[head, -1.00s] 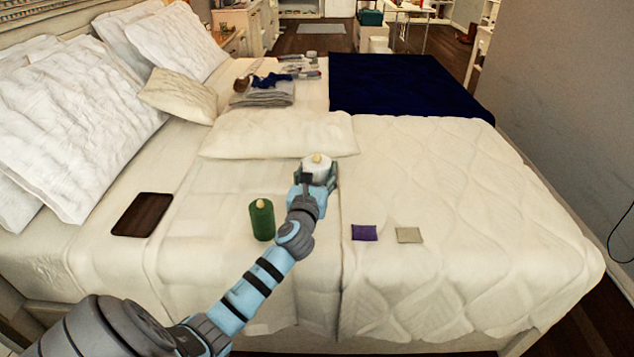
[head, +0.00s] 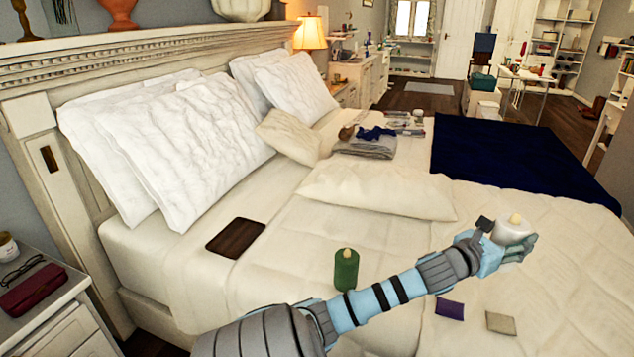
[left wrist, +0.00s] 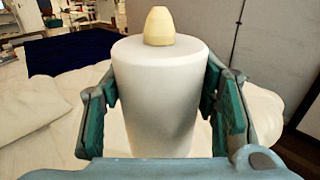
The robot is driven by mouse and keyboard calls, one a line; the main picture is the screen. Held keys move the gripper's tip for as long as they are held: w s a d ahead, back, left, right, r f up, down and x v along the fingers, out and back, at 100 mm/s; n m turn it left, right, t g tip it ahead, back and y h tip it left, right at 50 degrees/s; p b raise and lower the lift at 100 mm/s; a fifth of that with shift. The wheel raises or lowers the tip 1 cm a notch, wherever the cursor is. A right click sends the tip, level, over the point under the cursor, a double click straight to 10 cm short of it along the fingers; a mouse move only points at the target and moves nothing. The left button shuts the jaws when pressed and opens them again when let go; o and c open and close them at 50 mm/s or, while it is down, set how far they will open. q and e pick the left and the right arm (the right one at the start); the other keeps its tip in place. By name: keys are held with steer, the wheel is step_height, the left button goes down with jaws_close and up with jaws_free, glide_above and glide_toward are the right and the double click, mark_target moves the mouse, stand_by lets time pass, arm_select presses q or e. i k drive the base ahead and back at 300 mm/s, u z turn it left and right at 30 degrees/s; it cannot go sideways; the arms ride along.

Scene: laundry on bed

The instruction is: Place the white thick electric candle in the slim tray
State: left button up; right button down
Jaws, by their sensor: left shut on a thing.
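The white thick electric candle (head: 512,230) has a pale yellow flame tip and stands upright in my left gripper (head: 508,242). In the left wrist view the gripper (left wrist: 160,120) has a finger on each side of the white candle (left wrist: 158,95). The candle appears held a little above the bed, though its underside is hidden. The slim tray (head: 235,238) is a dark brown, flat rectangle on the bed at the left, near the white pillows. It looks empty. My left gripper is far to the right of it. My right gripper is not in view.
A green candle (head: 346,270) stands on the bed between the tray and the gripper, behind my left arm. A purple packet (head: 449,309) and a beige packet (head: 501,323) lie in front. A cushion (head: 378,190) and folded grey cloth (head: 366,147) lie farther back. Bed around the tray is clear.

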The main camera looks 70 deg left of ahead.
mark_target(244, 229)
steer(key=z, duration=1.15)
steer(key=k, duration=1.3)
steer(key=u, duration=2.25)
steer(key=i, duration=0.5)
